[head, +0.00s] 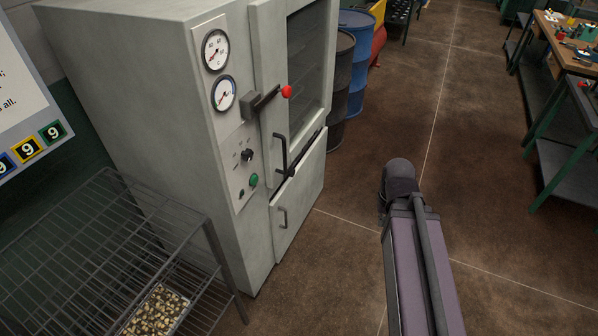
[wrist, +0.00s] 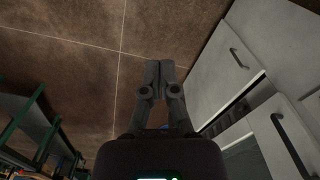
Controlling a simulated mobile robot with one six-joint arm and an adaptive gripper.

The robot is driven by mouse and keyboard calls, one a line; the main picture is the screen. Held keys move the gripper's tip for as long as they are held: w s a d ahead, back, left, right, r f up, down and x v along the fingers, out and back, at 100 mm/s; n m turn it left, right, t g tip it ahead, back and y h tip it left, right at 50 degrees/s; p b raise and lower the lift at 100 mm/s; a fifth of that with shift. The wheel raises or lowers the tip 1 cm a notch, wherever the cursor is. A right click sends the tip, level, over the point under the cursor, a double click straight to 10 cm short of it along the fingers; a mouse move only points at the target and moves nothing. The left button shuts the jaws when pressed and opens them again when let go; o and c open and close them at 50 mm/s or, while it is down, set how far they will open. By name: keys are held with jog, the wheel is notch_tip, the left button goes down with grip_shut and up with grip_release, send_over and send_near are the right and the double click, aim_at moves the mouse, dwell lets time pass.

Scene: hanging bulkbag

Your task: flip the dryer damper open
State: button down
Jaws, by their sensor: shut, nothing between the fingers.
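The dryer (head: 150,90) is a tall pale grey cabinet at the left of the head view. Its damper lever (head: 268,98) is a dark arm with a red knob (head: 287,91), fixed to a dark block beside the gauges. The lever points right, slanting slightly upward. In the wrist view, part of the dryer's front (wrist: 225,55) with door handles shows at the right, but the damper lever cannot be made out. My gripper (wrist: 160,66) is shut and empty over the floor, apart from the dryer. In the head view only my arm shows.
A wire rack (head: 95,235) with a tray of small pieces (head: 157,311) stands at the front left. A black door handle (head: 282,158) sticks out below the lever. Drums (head: 356,55) stand behind the dryer, workbenches (head: 560,50) at the right. The floor between is clear.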

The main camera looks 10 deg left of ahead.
jog(key=w+a+f+m+t+y+b, duration=0.1)
jog(key=w+a+f+t+y+b, duration=0.25)
jog(key=w+a+f+b, duration=0.5)
jog(key=w+a+f+m+t+y+b, duration=0.15)
jog(key=w+a+f+y+b, duration=0.4)
jog(key=w+b, duration=0.55)
jog(key=w+a+f+m+t+y+b, duration=0.1)
jog(key=w+f+m+t+b, duration=0.3)
jog(key=w+b, duration=0.4)
jog(key=w+a+f+m+t+y+b, duration=0.1)
jog(key=w+a+f+m+t+b, duration=0.2)
jog(key=b, duration=1.1)
jog(key=w+a+f+m, duration=0.1)
jog(key=w+f, duration=0.2)
jog(key=w, duration=0.3)
jog(key=shift+w+a+t+y, duration=0.15)
jog(key=shift+w+t+y, duration=0.1)
jog(key=shift+t+y, duration=0.15)
jog(key=shift+m, duration=0.25)
jog(key=r+x, duration=0.1)
jog(key=x, duration=0.9)
jog(key=shift+s+a+f, duration=0.1)
jog(key=shift+s+a, duration=0.2)
jog(key=shift+s, duration=0.3)
jog(key=shift+s+a+f, duration=0.1)
jog(key=shift+s+a, duration=0.25)
jog(key=shift+s, duration=0.25)
jog(key=shift+s+a, duration=0.3)
jog(key=shift+s, duration=0.3)
